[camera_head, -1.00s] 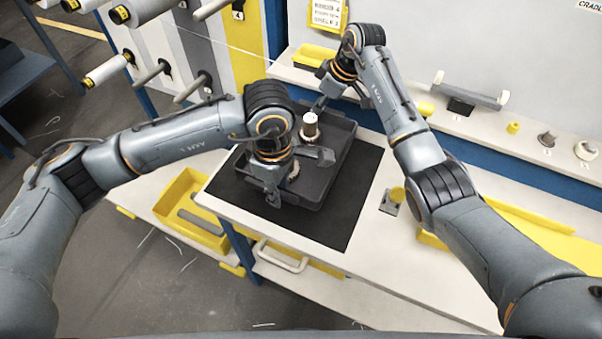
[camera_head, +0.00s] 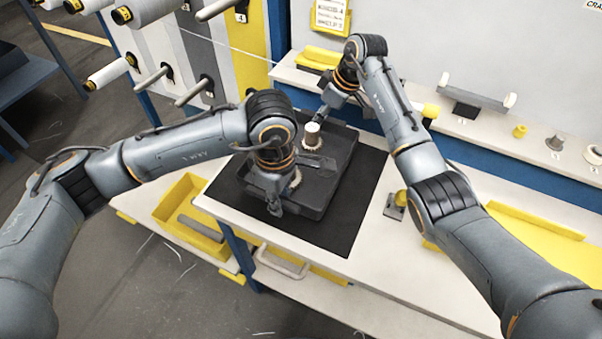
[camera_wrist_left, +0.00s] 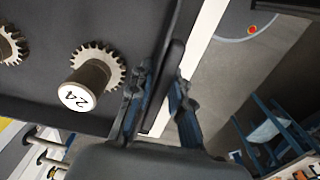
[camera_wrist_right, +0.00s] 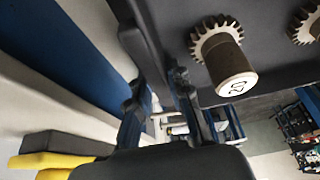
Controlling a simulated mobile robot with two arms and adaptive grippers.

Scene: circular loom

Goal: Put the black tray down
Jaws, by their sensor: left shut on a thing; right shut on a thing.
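The black tray (camera_head: 322,190) is over the dark mat (camera_head: 362,205) on the white table. I cannot tell whether it touches the mat. It holds toothed gears with hubs; one hub (camera_head: 312,135) shows in the head view. The left wrist view shows a gear marked 24 (camera_wrist_left: 92,78), and the right wrist view one marked 20 (camera_wrist_right: 222,55). My left gripper (camera_head: 272,205) is shut on the tray's near wall, with its fingers (camera_wrist_left: 160,100) on either side of the rim. My right gripper (camera_head: 325,112) is shut on the tray's far wall, partly hidden by my wrist.
A yellow bin (camera_head: 190,215) sits lower at the left of the table. A small grey stand with a yellow knob (camera_head: 397,203) is right of the mat. A back shelf holds a grey cradle (camera_head: 475,97) and small parts.

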